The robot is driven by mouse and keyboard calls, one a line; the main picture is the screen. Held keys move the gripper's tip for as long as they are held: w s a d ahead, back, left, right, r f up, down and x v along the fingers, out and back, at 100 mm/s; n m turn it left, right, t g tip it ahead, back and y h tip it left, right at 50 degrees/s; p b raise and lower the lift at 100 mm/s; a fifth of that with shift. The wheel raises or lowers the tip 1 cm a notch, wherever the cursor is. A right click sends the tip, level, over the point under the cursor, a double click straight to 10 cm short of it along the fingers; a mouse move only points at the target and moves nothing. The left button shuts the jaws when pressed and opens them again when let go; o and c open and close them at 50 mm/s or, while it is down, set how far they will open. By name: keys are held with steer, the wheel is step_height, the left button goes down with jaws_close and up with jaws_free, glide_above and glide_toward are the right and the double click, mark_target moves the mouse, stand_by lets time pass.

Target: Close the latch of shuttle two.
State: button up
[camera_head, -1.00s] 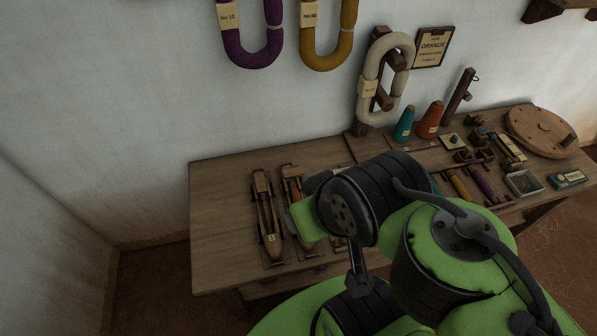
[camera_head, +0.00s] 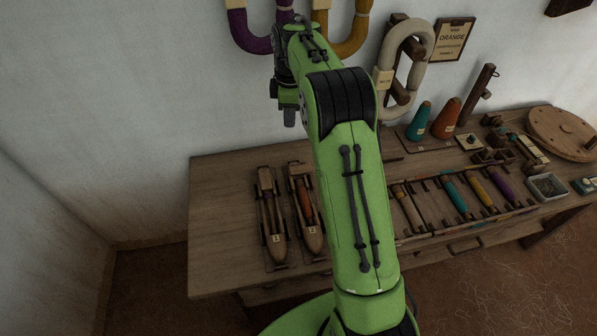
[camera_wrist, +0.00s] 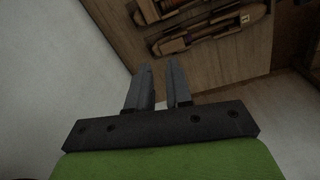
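Two wooden shuttles lie side by side on the left part of the table in the head view. Shuttle one (camera_head: 270,212) is on the left; its tag reads 1 in the wrist view (camera_wrist: 205,29). Shuttle two (camera_head: 311,238), on the right, holds an orange-brown pirn; it is partly cut off at the top of the wrist view (camera_wrist: 163,8). Its latch is too small to make out as open or closed. My gripper (camera_head: 290,118) is raised above and behind the shuttles, near the wall, apart from both. In the wrist view its fingers (camera_wrist: 159,75) stand apart with nothing between them.
A rack of coloured pirns (camera_head: 470,190) lies right of my arm. Teal (camera_head: 419,121) and orange (camera_head: 446,119) cones stand behind it. A purple hank (camera_head: 250,32) hangs on the wall near my gripper. The table's left end (camera_head: 222,205) is bare.

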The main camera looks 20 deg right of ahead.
mark_target(296, 169)
steer(key=w+d+f+n+b, duration=0.1)
steer(key=f+b, duration=0.1)
steer(key=f, duration=0.6)
steer(key=w+d+f+n+b, duration=0.1)
steer(key=f+b, duration=0.1)
steer(key=f, duration=0.7)
steer(key=w+d+f+g+b, duration=0.1)
steer(key=f+b, duration=0.1)
steer(key=f, duration=0.7)
steer(key=shift+w+n, duration=0.2)
steer(key=shift+n, duration=0.2)
jaws_close()
